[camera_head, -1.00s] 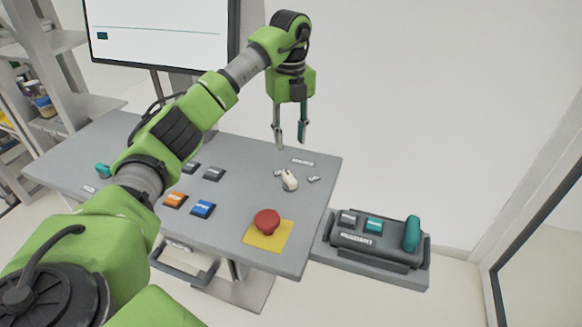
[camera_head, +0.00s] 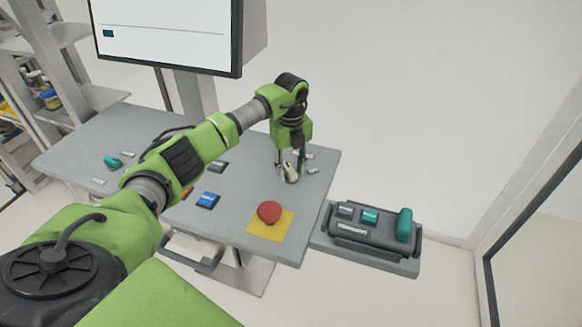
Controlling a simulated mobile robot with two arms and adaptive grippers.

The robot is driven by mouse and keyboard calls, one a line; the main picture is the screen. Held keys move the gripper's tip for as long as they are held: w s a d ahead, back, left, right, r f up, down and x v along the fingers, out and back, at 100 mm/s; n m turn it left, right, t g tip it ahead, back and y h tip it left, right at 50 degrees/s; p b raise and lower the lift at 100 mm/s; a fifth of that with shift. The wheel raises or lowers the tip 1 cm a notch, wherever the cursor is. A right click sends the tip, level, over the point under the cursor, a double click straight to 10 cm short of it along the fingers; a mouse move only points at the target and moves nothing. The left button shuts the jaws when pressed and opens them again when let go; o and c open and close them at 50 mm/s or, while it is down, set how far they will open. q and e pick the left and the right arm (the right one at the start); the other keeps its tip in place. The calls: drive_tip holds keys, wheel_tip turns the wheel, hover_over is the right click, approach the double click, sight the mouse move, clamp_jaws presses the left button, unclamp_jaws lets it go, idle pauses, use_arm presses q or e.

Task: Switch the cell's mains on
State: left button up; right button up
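A cream-coloured switch knob (camera_head: 291,174) stands on the grey console top (camera_head: 240,225) near its back right, with small labels beside it. My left gripper (camera_head: 291,166) is over it, pointing down. Its two fingers are apart, one on each side of the knob, and partly hide it. I cannot tell whether either finger touches it. My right gripper is not in view.
A red mushroom button (camera_head: 269,212) on a yellow plate (camera_head: 268,232) is at the console's front right. A blue button (camera_head: 208,200) is left of it. A dark pendant box (camera_head: 365,240) with a teal handle sits on a side shelf. A monitor (camera_head: 165,30) stands behind.

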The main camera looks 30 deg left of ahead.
use_arm(q)
clamp_jaws()
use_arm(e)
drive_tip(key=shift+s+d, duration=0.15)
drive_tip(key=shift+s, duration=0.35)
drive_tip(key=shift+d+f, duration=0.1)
